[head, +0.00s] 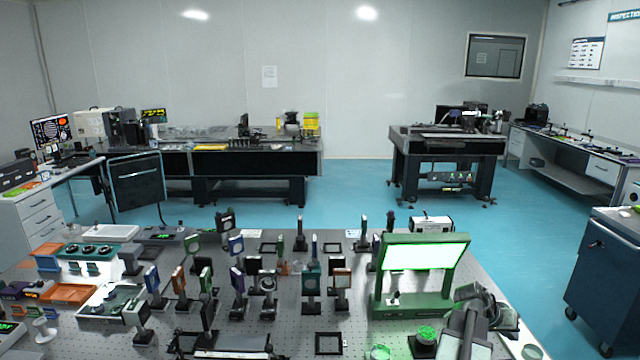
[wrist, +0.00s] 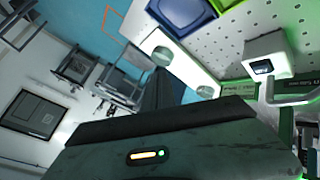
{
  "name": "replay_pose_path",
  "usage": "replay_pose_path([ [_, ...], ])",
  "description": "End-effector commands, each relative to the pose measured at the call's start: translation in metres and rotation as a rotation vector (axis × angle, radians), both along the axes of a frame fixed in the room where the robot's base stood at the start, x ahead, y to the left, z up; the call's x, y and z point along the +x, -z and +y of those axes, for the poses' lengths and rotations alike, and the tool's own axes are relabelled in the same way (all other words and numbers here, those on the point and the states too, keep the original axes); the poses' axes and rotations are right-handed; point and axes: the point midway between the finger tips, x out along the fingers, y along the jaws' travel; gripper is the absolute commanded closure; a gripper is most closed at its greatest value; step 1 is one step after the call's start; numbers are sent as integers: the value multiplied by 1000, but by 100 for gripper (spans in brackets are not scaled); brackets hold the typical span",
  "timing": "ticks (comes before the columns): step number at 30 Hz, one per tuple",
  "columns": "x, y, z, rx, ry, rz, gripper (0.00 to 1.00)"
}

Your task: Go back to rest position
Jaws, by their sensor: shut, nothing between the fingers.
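My gripper (head: 484,296) is at the lower right of the head view, at the end of my arm, over the front right part of the perforated optical table (head: 270,322). It is shut and empty. It is in front of the green-framed lit panel (head: 425,256), to the right of its base. The wrist view is tilted, and a large dark body with a small orange and green light fills its lower half. I cannot make out the fingertips there.
Several optic mounts (head: 238,279) crowd the table's middle and left. A green-topped round part (head: 426,334) stands just left of my arm. A blue cabinet (head: 607,270) is at the right. Blue floor (head: 345,195) lies open behind the table, before another dark bench (head: 447,146).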

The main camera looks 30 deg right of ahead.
Motion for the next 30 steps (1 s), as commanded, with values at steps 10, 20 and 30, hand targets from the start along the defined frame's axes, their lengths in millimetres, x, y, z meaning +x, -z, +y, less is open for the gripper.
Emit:
replay_pose_path([
  [10,58,9,36,53,-82,-16,100],
  [20,153,27,115,168,-236,-34,100],
  [30,292,56,330,430,-583,-13,100],
])
